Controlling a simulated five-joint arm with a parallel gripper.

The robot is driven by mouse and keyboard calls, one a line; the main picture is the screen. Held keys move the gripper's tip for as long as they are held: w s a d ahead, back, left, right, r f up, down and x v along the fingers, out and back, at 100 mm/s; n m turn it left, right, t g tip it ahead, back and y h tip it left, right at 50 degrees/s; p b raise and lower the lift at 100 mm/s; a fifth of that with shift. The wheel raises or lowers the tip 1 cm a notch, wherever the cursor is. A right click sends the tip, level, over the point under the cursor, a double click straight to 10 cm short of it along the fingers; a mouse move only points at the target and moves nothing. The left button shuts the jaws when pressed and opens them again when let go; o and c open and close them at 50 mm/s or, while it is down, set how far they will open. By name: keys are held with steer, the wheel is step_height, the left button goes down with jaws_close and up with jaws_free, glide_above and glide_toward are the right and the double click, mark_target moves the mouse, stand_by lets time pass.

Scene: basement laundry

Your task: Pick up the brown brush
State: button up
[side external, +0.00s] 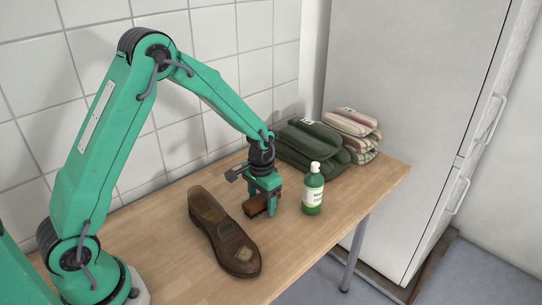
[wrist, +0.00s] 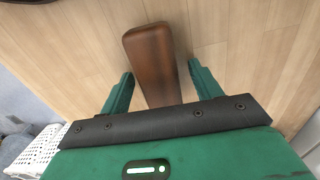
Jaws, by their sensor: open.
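The brown brush (side external: 256,206) lies on the wooden table, between the shoe and the green bottle. My gripper (side external: 262,204) is low over it, pointing down, with its fingers at the brush. In the wrist view the brush (wrist: 151,62) runs up from between the two open fingers, and a gap shows on each side of it. My gripper (wrist: 160,92) is open there. The brush's near end is hidden behind the gripper body. I cannot tell how far the fingertips are above the table.
A brown shoe (side external: 225,236) lies left of the brush. A green bottle (side external: 313,192) with a white cap stands close on the right. Folded dark green cloth (side external: 311,147) and striped cloth (side external: 353,130) lie at the back right. The table's (side external: 160,242) front left is bare.

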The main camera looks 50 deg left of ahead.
mark_target(263, 199)
steer(key=shift+f, duration=0.1)
stand_by(0.4)
steer(key=c, duration=1.1)
steer(key=shift+r, duration=0.75)
steer(key=r, duration=0.3)
steer(key=shift+s+d+r, duration=0.1)
steer(key=shift+s+d, duration=0.1)
steer(key=shift+d, duration=0.2)
steer(key=s+d+r, duration=0.5)
steer(key=d+r, duration=0.1)
steer(key=d, duration=0.3)
steer(key=shift+s+d+r, duration=0.15)
steer(key=shift+s+d, duration=0.05)
